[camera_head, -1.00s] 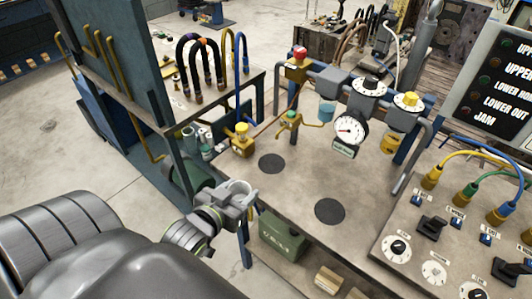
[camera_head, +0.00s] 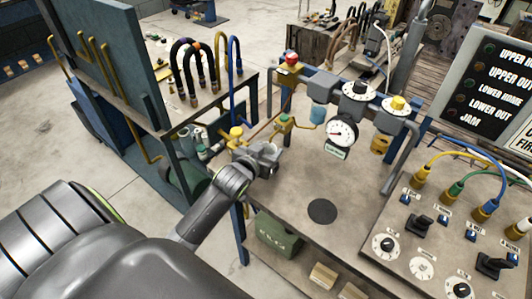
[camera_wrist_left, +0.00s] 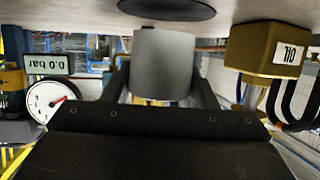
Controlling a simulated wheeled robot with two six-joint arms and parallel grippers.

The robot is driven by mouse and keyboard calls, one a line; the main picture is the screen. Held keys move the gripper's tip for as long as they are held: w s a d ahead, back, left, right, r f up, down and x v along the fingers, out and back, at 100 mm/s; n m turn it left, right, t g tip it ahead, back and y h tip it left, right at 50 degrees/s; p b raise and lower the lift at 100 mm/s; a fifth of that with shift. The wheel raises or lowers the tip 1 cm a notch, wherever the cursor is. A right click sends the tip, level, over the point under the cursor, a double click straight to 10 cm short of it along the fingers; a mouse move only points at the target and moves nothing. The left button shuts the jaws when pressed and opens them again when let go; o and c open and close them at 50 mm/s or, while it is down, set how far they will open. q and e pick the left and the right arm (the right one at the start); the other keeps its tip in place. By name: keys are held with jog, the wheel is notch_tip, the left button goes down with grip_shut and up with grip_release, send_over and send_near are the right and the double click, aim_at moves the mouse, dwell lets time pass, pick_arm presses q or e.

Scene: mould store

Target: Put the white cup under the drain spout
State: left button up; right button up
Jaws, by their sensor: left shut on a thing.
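My left gripper (camera_head: 264,158) is over the bench top, shut on the white cup. In the left wrist view the cup (camera_wrist_left: 163,65) looks plain pale grey and sits between the two dark fingers, close to the bench surface. I cannot tell whether it touches the bench. In the head view the gripper hides most of the cup. A small brass valve with a green part (camera_head: 284,122), which looks like the drain spout, is just behind and slightly right of the gripper. My right gripper is not in view.
A brass oil container (camera_head: 236,138) stands close left of the gripper; it also shows in the wrist view (camera_wrist_left: 265,50). The pressure gauge (camera_head: 341,132) hangs to the right. A dark disc (camera_head: 322,211) lies on the clear bench top (camera_head: 350,180). A switch panel (camera_head: 410,262) is at right.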

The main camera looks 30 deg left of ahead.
pick_arm(q)
jog(key=shift+s+f, duration=0.15)
jog(key=shift+f, duration=0.65)
jog(key=shift+s+r, duration=0.1)
jog(key=o, duration=0.6)
jog(key=shift+f, duration=0.2)
jog(key=o, duration=0.4)
